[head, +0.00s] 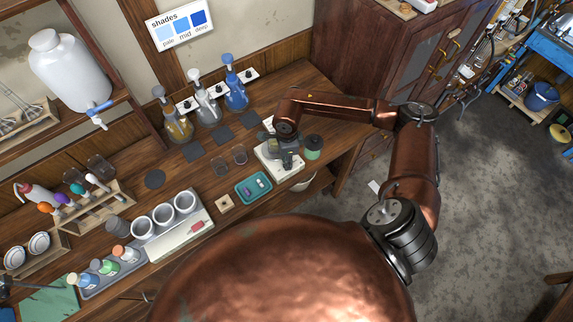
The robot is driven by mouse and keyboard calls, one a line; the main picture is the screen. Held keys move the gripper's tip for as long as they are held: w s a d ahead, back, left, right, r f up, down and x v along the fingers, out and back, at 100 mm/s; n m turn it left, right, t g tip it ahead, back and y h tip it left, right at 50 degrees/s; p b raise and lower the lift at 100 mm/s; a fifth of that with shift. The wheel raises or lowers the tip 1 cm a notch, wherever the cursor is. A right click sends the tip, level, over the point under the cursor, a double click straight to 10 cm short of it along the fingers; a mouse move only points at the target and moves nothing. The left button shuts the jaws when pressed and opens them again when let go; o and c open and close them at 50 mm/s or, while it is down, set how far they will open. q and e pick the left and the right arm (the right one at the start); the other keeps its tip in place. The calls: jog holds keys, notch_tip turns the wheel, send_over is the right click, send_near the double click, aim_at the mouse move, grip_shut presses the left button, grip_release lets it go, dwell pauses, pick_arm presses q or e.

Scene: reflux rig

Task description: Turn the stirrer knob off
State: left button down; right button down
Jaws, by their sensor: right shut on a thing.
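The stirrer (272,165) is a small white box on the wooden bench, right of the middle. My right gripper (288,160) is over it, pointing down, with its fingers at the front of the stirrer. It is shut on the stirrer knob, which the fingers and wrist hide, so its setting cannot be read. My left gripper is not in view.
Colored flasks (236,96) stand at the back.

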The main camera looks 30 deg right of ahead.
jog(key=n+b, duration=0.3)
jog(key=shift+f, duration=0.15)
jog(key=shift+n+b, duration=0.75)
jog(key=shift+n, duration=0.05)
jog(key=shift+r, duration=0.2)
jog(key=c, duration=1.8)
grip_release()
jog(key=shift+o, duration=0.2)
notch_tip(320, 180, up, 12)
